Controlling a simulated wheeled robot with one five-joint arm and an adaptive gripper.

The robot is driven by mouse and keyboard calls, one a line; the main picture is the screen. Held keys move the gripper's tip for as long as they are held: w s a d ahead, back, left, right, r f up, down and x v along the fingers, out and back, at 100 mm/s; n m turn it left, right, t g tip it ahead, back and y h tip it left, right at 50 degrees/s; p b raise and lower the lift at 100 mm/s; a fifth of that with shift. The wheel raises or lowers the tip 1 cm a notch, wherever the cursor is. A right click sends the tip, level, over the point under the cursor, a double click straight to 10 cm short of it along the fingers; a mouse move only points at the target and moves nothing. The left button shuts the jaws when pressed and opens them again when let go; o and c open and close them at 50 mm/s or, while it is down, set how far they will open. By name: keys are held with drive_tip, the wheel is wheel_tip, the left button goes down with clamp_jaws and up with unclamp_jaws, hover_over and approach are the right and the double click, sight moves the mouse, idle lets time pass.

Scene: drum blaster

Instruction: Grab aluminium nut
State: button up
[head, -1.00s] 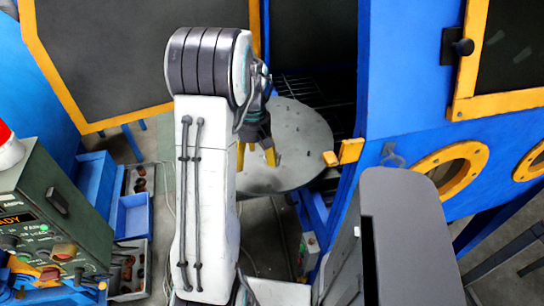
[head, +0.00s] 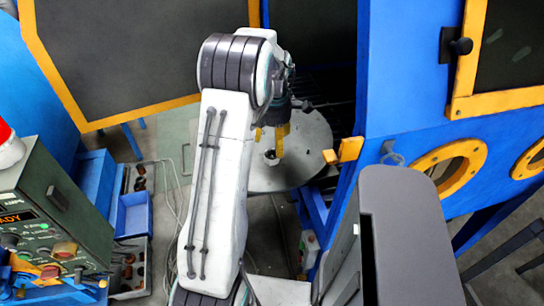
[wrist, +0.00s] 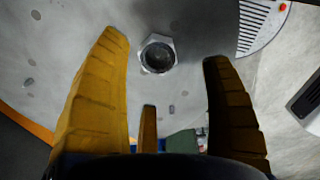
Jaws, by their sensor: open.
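The aluminium nut (wrist: 157,54) is a grey six-sided ring with a dark hole. It lies flat on the round grey metal table (head: 305,150). In the wrist view it sits between and slightly beyond my yellow fingertips, nearer the left one, touching neither. In the head view the nut (head: 270,154) is a small dark spot beside my fingers. My gripper (head: 269,143) is open and empty over the table. Its fingers also show wide apart in the wrist view (wrist: 166,48). The height of the fingertips above the table is hard to tell.
A blue cabinet (head: 405,110) with yellow-rimmed ports stands at the right of the table. An open door panel (head: 130,60) with a yellow frame is at the left. A green control box (head: 45,205) and blue bins (head: 132,214) are at lower left. The table around the nut is mostly clear.

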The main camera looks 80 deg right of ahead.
sight(272, 155)
drive_tip(key=shift+w+d+f+p, duration=0.1)
drive_tip(key=shift+f+p, duration=0.1)
drive_tip(key=shift+f, duration=0.95)
drive_tip(key=shift+w+a+f+p, duration=0.1)
drive_tip(key=shift+f+p, duration=0.1)
drive_tip(key=shift+f, duration=0.9)
drive_tip(key=shift+w+d+f+p, duration=0.1)
drive_tip(key=shift+f+p, duration=0.1)
drive_tip(key=shift+f, duration=0.95)
drive_tip(key=shift+c, duration=0.3)
drive_tip(key=c, duration=1.2)
